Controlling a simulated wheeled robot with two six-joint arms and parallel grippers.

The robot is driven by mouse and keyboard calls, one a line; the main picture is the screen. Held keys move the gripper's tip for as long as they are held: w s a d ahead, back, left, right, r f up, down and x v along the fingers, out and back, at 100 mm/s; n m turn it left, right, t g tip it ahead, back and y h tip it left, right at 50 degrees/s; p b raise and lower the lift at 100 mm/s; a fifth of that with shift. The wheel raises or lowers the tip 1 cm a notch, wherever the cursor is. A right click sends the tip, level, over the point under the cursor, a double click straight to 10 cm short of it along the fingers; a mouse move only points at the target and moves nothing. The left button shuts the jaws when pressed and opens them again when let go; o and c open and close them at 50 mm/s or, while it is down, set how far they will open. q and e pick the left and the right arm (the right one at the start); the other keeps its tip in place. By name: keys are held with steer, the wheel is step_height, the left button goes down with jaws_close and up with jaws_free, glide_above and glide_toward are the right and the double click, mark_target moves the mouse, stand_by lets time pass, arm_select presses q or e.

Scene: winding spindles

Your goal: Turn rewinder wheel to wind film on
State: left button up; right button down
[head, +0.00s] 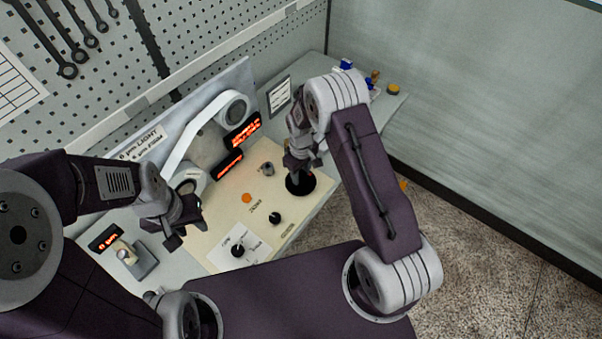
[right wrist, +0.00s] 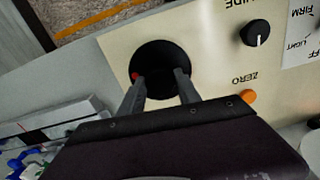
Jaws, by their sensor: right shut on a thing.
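The rewinder wheel is a round black disc (head: 306,186) at the right of the cream panel. In the right wrist view the black wheel (right wrist: 158,52) has a red mark at its left edge. My right gripper (head: 297,164) points down at it, and its two fingers (right wrist: 158,84) are shut on the wheel's middle part, which they partly hide. White film (head: 180,148) runs from the upper reel (head: 234,107) down to a lower roll (head: 193,187), partly behind my left gripper. My left gripper (head: 178,236) hangs over the panel's left side; its finger gap is unclear.
The cream panel (head: 225,215) carries an orange button (head: 247,198), a black guide knob (head: 275,218) and a firm/light knob (head: 238,251). Red-lit displays (head: 243,131) stand behind. A small scale-like device (head: 133,258) is at the left. Small coloured items (head: 374,78) lie at the far right.

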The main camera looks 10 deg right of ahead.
steer(key=m+b, duration=0.1)
steer(key=m, duration=0.4)
steer(key=m+b, duration=0.1)
steer(key=m, duration=0.3)
steer(key=shift+a, duration=0.1)
steer(key=m, duration=0.5)
steer(key=m+b, duration=0.1)
steer(key=m, duration=0.3)
steer(key=shift+m, duration=0.4)
steer(key=shift+w, duration=0.1)
steer(key=c, duration=0.9)
jaws_free()
steer(key=shift+o, duration=0.2)
